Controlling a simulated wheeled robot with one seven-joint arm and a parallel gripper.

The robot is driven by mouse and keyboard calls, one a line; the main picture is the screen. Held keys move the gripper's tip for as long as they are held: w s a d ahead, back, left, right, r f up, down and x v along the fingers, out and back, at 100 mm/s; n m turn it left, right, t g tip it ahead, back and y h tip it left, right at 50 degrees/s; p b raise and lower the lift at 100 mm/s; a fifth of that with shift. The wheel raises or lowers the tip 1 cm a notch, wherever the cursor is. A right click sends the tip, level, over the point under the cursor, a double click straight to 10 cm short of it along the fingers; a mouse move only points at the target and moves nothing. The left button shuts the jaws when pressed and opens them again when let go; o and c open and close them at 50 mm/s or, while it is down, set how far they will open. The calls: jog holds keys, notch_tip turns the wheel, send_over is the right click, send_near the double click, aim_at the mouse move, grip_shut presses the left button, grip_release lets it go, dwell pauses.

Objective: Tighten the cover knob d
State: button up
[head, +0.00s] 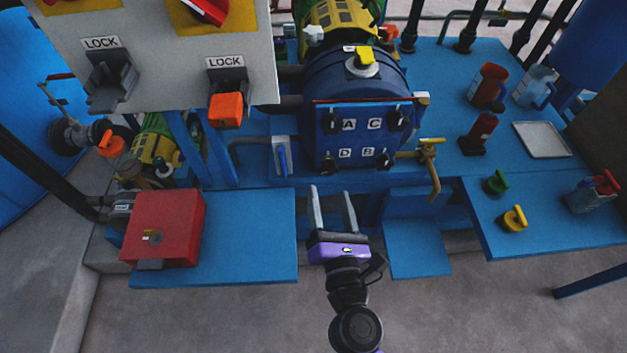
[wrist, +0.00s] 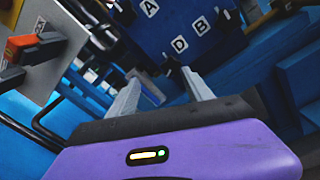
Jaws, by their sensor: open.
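The blue autoclave cover (head: 357,140) faces me with white labels A, C, D and B and a dark knob near each corner. Cover knob d (head: 329,163) is the small black knob at the lower left, beside label D. In the wrist view, knob d (wrist: 171,64) is partly seen, just beyond the right fingertip. My gripper (head: 330,190) is open and empty, its two grey fingers pointing up toward the cover's lower left corner. It is just below knob d in the head view and appears apart from it. The fingers also show in the wrist view (wrist: 159,79).
A panel with LOCK switches (head: 226,108) hangs at upper left. A red box (head: 165,228) sits on the left blue shelf. A brass valve pipe (head: 430,165) is right of the cover. Bottles and a tray (head: 541,140) stand on the right table.

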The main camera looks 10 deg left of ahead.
aim_at(329, 169)
jog(key=shift+w+a+f+n+h, duration=0.25)
jog(key=shift+w+n, duration=0.7)
jog(key=shift+w, duration=0.35)
jog(key=shift+w+a+f+n+h, duration=0.15)
jog(key=shift+w+a+f+n, duration=0.1)
jog(key=shift+w+n, duration=0.95)
jog(key=shift+w+a+f+n+h, duration=0.2)
jog(key=shift+w+n, duration=0.55)
jog(key=shift+w, duration=0.7)
grip_shut()
